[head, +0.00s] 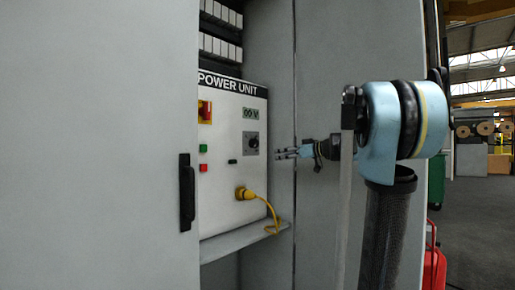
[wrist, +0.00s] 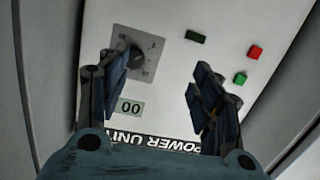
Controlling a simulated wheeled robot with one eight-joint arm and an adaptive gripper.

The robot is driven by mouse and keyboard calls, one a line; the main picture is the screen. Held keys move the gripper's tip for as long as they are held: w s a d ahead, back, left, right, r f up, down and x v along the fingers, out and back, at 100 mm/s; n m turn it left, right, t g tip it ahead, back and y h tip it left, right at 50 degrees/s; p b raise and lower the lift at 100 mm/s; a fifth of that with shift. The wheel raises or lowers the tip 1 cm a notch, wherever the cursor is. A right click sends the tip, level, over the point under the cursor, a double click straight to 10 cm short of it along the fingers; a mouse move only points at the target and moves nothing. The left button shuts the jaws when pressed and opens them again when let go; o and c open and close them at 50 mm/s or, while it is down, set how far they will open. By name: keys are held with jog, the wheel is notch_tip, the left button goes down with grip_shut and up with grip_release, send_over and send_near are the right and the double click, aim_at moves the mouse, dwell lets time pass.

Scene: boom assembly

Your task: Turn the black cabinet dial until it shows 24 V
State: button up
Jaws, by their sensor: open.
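The black dial (head: 253,141) sits on a grey square plate at the right of the white power unit panel (head: 222,178). In the wrist view the dial (wrist: 133,57) is at upper left, near the left fingertip. The display (head: 249,112) above the dial shows zeros; in the wrist view the display (wrist: 129,108) reads 00, upside down. My gripper (head: 279,153) is to the right of the dial in the head view, apart from it. In the wrist view my gripper (wrist: 152,72) is open with nothing between its fingers.
A red and yellow switch (head: 205,111), a green button (head: 203,148) and a red button (head: 203,168) are on the panel's left. A yellow plug (head: 243,193) with a cable sits below the dial. Cabinet doors (head: 100,130) flank the opening; the left has a black handle (head: 187,192).

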jog(key=w+d+r+t, duration=0.1)
jog(key=w+r, duration=0.3)
send_near(256, 143)
jog(key=shift+n+y, duration=0.3)
jog(key=shift+y, duration=0.1)
jog(key=x, duration=0.9)
jog(key=shift+w+f, duration=0.35)
jog(key=shift+f, duration=0.05)
jog(key=c, duration=1.1)
